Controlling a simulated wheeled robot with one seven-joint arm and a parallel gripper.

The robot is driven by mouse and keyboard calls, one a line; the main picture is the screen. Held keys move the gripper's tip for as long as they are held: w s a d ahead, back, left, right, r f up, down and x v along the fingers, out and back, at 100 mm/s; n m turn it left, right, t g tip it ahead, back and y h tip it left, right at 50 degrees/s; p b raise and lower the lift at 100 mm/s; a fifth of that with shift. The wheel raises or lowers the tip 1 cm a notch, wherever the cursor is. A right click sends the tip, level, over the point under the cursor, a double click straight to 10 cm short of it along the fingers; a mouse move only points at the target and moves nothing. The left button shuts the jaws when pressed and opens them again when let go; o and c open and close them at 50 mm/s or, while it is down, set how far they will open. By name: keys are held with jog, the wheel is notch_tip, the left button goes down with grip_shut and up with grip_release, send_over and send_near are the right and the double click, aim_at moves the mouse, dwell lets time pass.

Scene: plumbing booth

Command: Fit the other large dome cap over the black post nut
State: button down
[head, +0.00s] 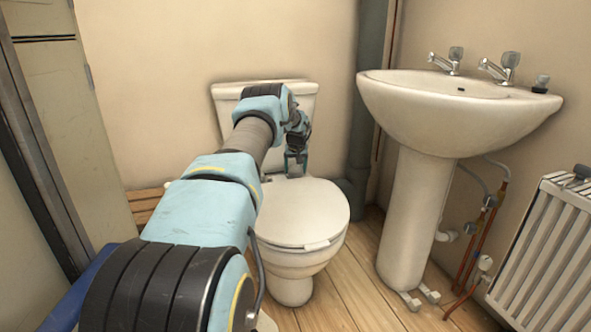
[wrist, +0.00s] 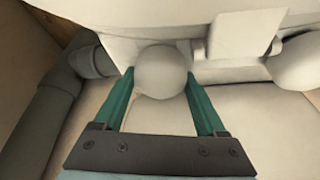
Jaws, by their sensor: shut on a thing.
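A large white dome cap (wrist: 162,72) sits between the teal fingertips of my gripper (wrist: 160,85) in the wrist view. The gripper is shut on it, at the back of the toilet, close to the cistern (wrist: 120,18). In the head view my gripper (head: 296,162) is just behind the closed toilet lid (head: 300,212), and the cap cannot be made out there. The black post nut does not show in either view. I cannot tell whether the cap touches anything beneath it. A second rounded white shape (wrist: 298,62) shows at the right edge of the wrist view.
A pale block (wrist: 243,34) stands close right of the gripper. A thick grey pipe (head: 368,90) runs up the wall right of the toilet. The basin (head: 455,110) on its pedestal is farther right, with a radiator (head: 545,245) beyond. Wooden floor is clear before the pedestal.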

grip_release()
jog(key=shift+s+f, duration=0.1)
jog(key=shift+f, duration=0.2)
jog(key=shift+r, duration=0.1)
jog(key=shift+s+d+r, duration=0.1)
jog(key=shift+r, duration=0.25)
jog(key=p+v, duration=0.2)
jog(key=v, duration=0.8)
jog(key=shift+s, duration=0.1)
